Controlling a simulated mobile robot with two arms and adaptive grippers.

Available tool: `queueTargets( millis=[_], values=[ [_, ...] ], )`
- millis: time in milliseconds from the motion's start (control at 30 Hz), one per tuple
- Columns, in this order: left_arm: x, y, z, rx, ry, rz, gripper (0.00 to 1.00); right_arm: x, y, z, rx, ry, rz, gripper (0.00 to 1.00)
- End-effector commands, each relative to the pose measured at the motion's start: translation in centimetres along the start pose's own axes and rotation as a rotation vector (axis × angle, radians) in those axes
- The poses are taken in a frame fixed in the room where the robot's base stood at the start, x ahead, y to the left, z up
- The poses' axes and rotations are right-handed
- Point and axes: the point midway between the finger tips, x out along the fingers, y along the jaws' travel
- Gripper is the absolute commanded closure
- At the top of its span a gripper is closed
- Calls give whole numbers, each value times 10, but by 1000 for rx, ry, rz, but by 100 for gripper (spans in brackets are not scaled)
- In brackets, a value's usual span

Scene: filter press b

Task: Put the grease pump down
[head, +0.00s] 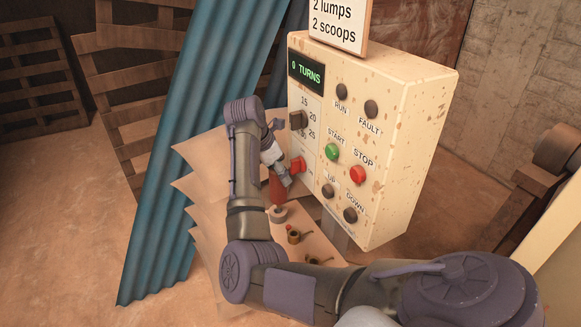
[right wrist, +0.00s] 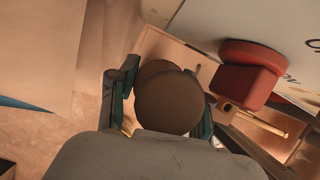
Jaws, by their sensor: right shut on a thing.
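The grease pump (head: 278,190) is a dark red-brown body below my right gripper (head: 281,174) in the head view, beside the control panel. In the right wrist view, a round brown top of the pump (right wrist: 168,103) sits between the two dark fingers of my right gripper (right wrist: 165,105). The gripper is shut on it. The pump looks roughly upright above a small shelf (head: 318,246). A round grey piece (head: 278,213) shows at its lower end. I cannot tell whether the pump touches the shelf. My left gripper is not in view.
The control panel (head: 400,150) stands close on the right, and its red knob (head: 298,165) juts out near my gripper. Small brass-coloured fittings (head: 294,237) lie on the shelf. Stacked pale sheets (head: 205,165) and a blue corrugated sheet (head: 190,150) stand to the left.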

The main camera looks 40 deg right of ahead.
Motion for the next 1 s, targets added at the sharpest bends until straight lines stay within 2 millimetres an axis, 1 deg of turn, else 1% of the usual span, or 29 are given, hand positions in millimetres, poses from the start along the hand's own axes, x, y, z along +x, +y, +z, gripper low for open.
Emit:
queueTargets(
  millis=[67, 300, 567, 700, 733, 867, 900, 1000],
  values=[
    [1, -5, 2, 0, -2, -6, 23, 2, 0, -1, -1, 0, 1, 100],
    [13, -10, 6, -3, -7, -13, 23, 31, -2, -12, 2, -3, -1, 100],
    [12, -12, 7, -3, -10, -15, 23, 32, -2, -13, 3, -1, 1, 100],
    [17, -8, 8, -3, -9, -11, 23, 36, -2, -15, 4, 0, 2, 100],
    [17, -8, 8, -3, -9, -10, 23, 36, -2, -16, 3, 1, 0, 50],
    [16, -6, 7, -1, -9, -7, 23, 35, -2, -15, 3, 1, 0, 28],
    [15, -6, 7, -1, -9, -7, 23, 35, -2, -15, 3, 1, 0, 26],
    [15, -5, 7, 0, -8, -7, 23, 36, -3, -15, 3, 1, -1, 26]
  ],
)
